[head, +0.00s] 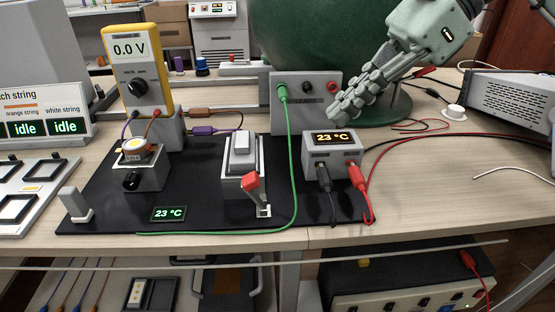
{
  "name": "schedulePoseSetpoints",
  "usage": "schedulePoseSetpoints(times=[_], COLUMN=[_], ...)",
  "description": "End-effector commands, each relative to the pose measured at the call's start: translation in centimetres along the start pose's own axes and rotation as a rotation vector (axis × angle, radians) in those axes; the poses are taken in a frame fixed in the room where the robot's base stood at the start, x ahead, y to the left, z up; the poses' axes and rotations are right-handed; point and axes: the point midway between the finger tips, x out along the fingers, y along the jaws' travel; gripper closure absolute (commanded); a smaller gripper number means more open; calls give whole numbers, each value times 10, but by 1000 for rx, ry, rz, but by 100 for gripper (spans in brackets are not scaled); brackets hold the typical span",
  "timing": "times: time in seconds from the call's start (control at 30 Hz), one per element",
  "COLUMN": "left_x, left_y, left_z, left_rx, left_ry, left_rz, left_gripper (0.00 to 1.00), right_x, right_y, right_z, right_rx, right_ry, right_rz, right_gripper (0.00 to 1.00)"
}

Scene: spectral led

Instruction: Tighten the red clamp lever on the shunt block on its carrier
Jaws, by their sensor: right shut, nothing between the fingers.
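The red clamp lever (251,182) is at the front right of a grey block (241,180) on the black mat. A white and grey shunt block (241,150) sits on top of that grey carrier. A small metal bracket (264,211) stands below the lever. My right gripper (345,112) comes in from the upper right. Its fingers are closed together and empty, above the 23 °C display box and well up and right of the lever. My left gripper is out of view.
The grey display box (333,152) with black and red plugs stands right of the carrier. A green cable (293,180) runs between them and along the mat (205,210). A yellow meter (139,70) reading 0.0 V stands at the back left. Bare table lies at the right (450,170).

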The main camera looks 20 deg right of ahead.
Motion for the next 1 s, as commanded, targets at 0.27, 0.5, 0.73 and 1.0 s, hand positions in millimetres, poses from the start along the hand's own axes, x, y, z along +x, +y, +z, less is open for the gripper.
schedulePoseSetpoints(times=[0.27, 0.5, 0.73, 1.0], left_x=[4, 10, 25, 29], left_y=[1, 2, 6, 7], left_z=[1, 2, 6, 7], left_rx=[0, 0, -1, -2], left_ry=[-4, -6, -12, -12], left_rz=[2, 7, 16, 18], left_gripper=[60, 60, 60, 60], right_x=[50, 99, 125, 132], right_y=[1, 1, 0, 0], right_z=[0, 2, 13, 15], right_rx=[-1, -1, 0, 1], right_ry=[0, -2, -1, -1], right_rz=[7, 6, 4, 1], right_gripper=[100, 100, 100, 100])
